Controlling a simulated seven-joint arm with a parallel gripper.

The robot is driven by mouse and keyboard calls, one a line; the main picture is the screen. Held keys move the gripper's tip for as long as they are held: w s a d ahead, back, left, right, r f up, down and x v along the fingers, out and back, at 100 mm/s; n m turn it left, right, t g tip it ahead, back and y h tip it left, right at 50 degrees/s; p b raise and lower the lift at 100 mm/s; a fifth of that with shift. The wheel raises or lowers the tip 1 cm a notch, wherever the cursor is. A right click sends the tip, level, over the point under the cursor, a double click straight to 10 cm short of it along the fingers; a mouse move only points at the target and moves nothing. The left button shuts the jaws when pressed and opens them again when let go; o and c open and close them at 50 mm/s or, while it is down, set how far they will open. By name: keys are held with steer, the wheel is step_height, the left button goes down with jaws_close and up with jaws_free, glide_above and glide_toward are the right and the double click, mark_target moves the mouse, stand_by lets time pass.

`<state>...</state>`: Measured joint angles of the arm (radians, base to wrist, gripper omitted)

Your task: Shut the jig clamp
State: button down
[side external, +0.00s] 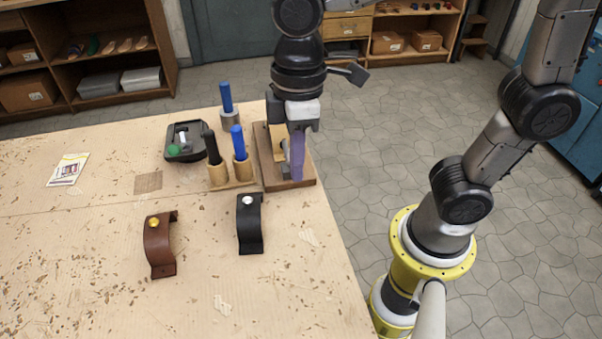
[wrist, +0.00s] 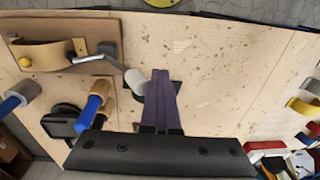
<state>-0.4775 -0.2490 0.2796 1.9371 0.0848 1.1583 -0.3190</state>
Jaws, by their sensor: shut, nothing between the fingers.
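The jig (side external: 308,181) is a wooden base with an upright, at the right edge of the workbench; my gripper hides much of it in the side view. In the wrist view the jig (wrist: 125,30) lies at the upper left, with a tan strap (wrist: 42,56) curved on it. My gripper (side external: 298,178) points down over the jig.
A black strap piece (side external: 249,224) and a brown one (side external: 160,245) lie nearer the front. The front bench top is mostly clear.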

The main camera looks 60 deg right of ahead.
steer(key=shift+w+d+f+h, duration=0.25)
steer(key=shift+w+d+f, duration=0.1)
steer(key=shift+d+f, duration=0.2)
steer(key=shift+w+d+f+h, duration=0.25)
steer(key=shift+w+d+f, duration=0.15)
steer(key=shift+d, duration=0.2)
steer(key=shift+w+d+r, duration=0.25)
steer(key=shift+w+d, duration=0.4)
steer(key=shift+d, duration=0.05)
steer(key=shift+a+r, duration=0.15)
steer(key=shift+r, duration=0.55)
steer(key=shift+a+r, duration=0.1)
steer(key=shift+r, duration=0.6)
steer(key=shift+s+a+r, duration=0.15)
steer(key=shift+a+r, duration=0.05)
steer(key=shift+r, duration=1.1)
steer(key=shift+s+a+r, duration=0.15)
steer(key=shift+r, duration=1.1)
steer(key=s+d+r+m+t, duration=0.25)
steer(key=s+d, duration=0.25)
steer(key=d, duration=0.3)
steer(key=s+d+f+m+t, duration=0.3)
steer(key=f+m, duration=0.3)
steer(key=f, duration=0.1)
steer(key=shift+s+d+f, duration=0.3)
steer(key=shift+s+f, duration=0.05)
steer(key=shift+s, duration=0.05)
